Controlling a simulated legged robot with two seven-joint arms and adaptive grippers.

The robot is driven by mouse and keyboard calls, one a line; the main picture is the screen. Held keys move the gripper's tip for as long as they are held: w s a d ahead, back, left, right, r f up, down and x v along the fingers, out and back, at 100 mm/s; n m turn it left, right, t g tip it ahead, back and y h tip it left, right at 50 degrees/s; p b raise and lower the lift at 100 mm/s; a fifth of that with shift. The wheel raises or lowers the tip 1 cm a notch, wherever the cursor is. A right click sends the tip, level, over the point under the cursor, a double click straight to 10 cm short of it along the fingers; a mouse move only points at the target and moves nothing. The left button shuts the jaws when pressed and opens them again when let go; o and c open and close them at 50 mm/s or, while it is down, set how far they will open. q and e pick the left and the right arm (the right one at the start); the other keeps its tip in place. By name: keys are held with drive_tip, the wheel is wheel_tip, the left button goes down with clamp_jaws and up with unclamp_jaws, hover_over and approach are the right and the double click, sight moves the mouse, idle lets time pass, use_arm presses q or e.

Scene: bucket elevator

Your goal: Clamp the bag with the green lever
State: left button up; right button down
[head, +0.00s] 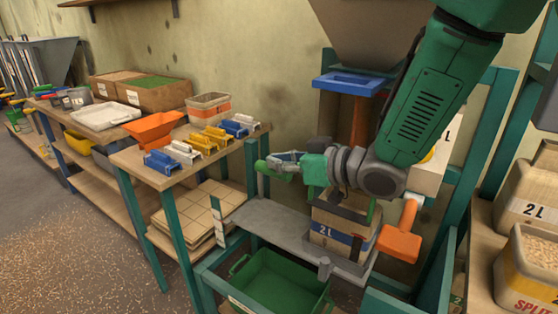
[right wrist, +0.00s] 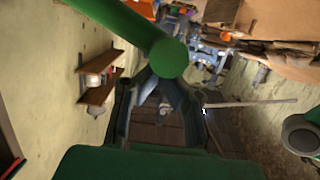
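My right gripper (head: 280,163) reaches in from the upper right, above the grey shelf of the bagging station. Its fingers converge on the rounded end of the green lever (head: 262,167), and the gripper looks shut on it. In the right wrist view the green lever (right wrist: 168,58) runs in from the upper left and its end covers the fingertips (right wrist: 167,82). A beige bag marked 2 L (head: 335,228), with a dark blue band, stands upright below the arm. Its top is partly hidden by my wrist. My left gripper is not in view.
An orange handle (head: 401,236) sits right of the bag. A green bin (head: 278,284) is below the shelf (head: 275,222). A wooden table (head: 135,158) with coloured clips and an orange scoop (head: 154,128) stands left. Filled 2 L bags (head: 528,205) stand at the right.

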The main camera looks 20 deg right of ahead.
wheel_tip(320, 180, down, 7)
drive_tip(key=s+a+n+b, duration=0.1)
drive_tip(key=n+b, duration=0.1)
drive_tip(key=b, duration=0.3)
drive_tip(key=shift+s+a+n+t+h, duration=0.2)
drive_tip(key=shift+a+n+t+h, duration=0.2)
